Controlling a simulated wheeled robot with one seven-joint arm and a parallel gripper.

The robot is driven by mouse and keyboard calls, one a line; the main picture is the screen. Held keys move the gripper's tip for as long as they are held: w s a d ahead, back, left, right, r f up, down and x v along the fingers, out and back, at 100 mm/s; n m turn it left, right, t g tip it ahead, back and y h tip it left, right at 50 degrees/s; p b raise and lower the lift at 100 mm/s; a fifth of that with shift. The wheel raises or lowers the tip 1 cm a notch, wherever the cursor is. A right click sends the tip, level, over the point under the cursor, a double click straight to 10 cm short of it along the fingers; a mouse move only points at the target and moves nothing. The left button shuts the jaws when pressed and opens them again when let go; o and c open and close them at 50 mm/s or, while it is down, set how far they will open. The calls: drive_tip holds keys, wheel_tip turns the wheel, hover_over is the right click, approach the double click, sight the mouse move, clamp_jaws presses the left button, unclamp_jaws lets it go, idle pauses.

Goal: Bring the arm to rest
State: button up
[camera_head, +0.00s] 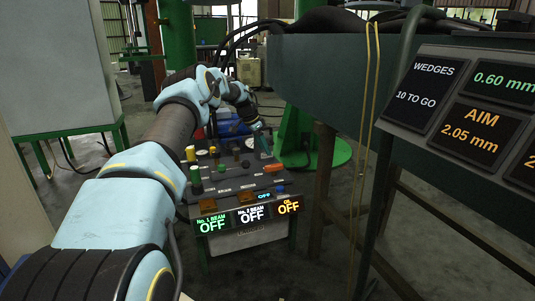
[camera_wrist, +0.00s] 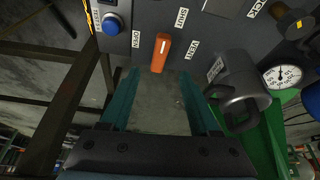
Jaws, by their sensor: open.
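My arm reaches from the lower left over a dark control console (camera_head: 225,186) in the head view. My gripper (camera_head: 263,142) is above the console's right side. In the wrist view my gripper (camera_wrist: 159,88) has its two teal fingers spread wide, with nothing between them. An orange handle (camera_wrist: 161,52) on the panel lies just beyond the fingertips in that view; I cannot tell whether they touch, but a gap shows. It also shows in the head view (camera_head: 273,168).
A blue knob (camera_wrist: 112,23), a grey cylindrical fitting (camera_wrist: 240,88) and a round gauge (camera_wrist: 283,76) are near my gripper. The console's displays (camera_head: 250,214) read OFF. A dark bench (camera_head: 330,75) and a sign (camera_head: 425,92) reading "WEDGES 10 TO GO" stand right. Grey floor shows between.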

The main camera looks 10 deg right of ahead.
drive_tip(key=shift+s+a+r, duration=0.1)
drive_tip(key=shift+a+r, duration=0.15)
drive_tip(key=shift+r, duration=0.45)
drive_tip(key=s+a+r+n+y, duration=0.2)
drive_tip(key=s+a+r+n, duration=0.2)
drive_tip(key=s+a, duration=0.55)
drive_tip(key=s+a+r+n+y, duration=0.1)
drive_tip(key=s+a+r+n, duration=0.3)
drive_tip(key=s+a, duration=0.55)
drive_tip(key=s+a+n+y, duration=0.1)
drive_tip(key=s+a+n, duration=0.25)
drive_tip(key=s, duration=0.75)
drive_tip(key=s+a+n, duration=0.3)
drive_tip(key=s+a, duration=0.1)
drive_tip(key=s, duration=0.8)
wheel_tip(320, 180, up, 35)
drive_tip(key=p, duration=3.5)
drive_tip(key=shift+a+t+p, duration=0.2)
drive_tip(key=shift+t+p, duration=0.1)
drive_tip(key=shift+p, duration=0.05)
drive_tip(key=shift+f+m, duration=0.1)
drive_tip(key=shift+m, duration=0.15)
